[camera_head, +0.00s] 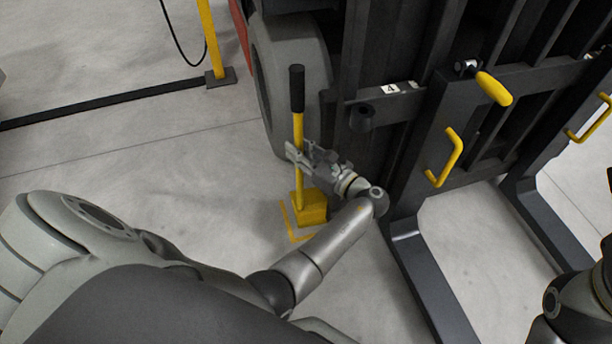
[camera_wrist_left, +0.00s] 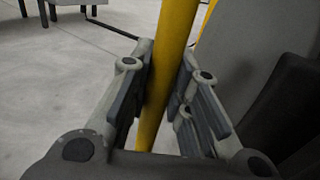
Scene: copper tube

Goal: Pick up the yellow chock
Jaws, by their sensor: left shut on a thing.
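The yellow chock (camera_head: 312,208) stands on the floor beside the truck's wheel, with an upright yellow pole handle topped by a black grip (camera_head: 297,88). My left gripper (camera_head: 298,152) is around the pole about midway between the grip and the block. In the left wrist view the pole (camera_wrist_left: 172,50) runs between the two fingers of my left gripper (camera_wrist_left: 168,75), which are closed on it. The block seems to rest on the floor, close to yellow corner marks. My right gripper is out of view; only part of my right arm shows at the lower right.
A large grey wheel (camera_head: 290,75) and the dark forklift carriage (camera_head: 390,115) stand right behind and right of the chock. A fork (camera_head: 425,275) runs forward along the floor. A yellow post (camera_head: 211,40) stands at upper left. The floor left of the chock is clear.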

